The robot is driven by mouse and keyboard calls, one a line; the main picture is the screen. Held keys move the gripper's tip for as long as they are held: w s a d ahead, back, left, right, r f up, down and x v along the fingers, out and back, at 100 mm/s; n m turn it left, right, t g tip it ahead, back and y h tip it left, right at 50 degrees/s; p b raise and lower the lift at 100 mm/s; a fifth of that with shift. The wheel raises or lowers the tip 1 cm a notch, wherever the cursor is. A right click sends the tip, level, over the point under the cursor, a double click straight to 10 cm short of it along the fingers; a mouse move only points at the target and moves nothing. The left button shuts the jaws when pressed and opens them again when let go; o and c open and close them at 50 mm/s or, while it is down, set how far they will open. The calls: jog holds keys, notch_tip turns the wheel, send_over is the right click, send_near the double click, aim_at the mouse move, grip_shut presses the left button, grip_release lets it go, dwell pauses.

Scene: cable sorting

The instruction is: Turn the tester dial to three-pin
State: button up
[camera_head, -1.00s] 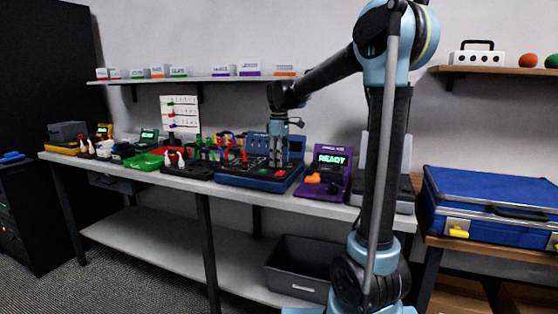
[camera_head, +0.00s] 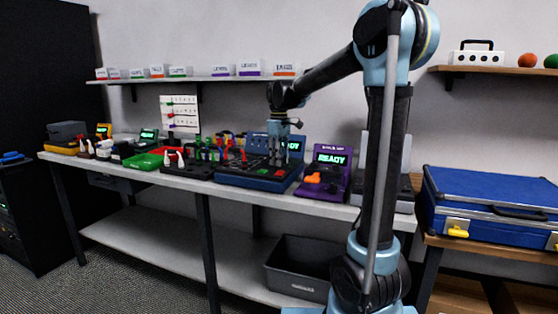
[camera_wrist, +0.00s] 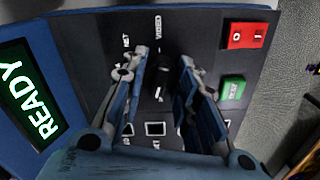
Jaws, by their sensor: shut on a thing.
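The blue tester (camera_head: 255,182) stands on the workbench with a lit READY screen, which also shows in the wrist view (camera_wrist: 35,98). Its dark dial (camera_wrist: 164,68) sits on the black panel. My gripper (camera_wrist: 164,62) points down at the panel with its fingers on either side of the dial, shut on it. In the head view my gripper (camera_head: 279,158) is over the tester. A white mark shows near the dial's lower end in the wrist view. Labels NET and VIDEO are near the dial; a three-pin label cannot be made out, and the fingers hide part of the panel.
A red switch (camera_wrist: 243,35) and a green TEST button (camera_wrist: 232,88) are close to the right finger. A purple tester (camera_head: 325,180) stands right of the blue one. Cables and a green tray (camera_head: 148,160) lie to the left.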

jog(key=m, duration=0.5)
jog(key=shift+w+d+m, duration=0.1)
jog(key=shift+w+m, duration=0.05)
jog(key=shift+m, duration=0.15)
dwell(0.4)
jog(key=o, duration=1.1)
notch_tip(320, 180, up, 12)
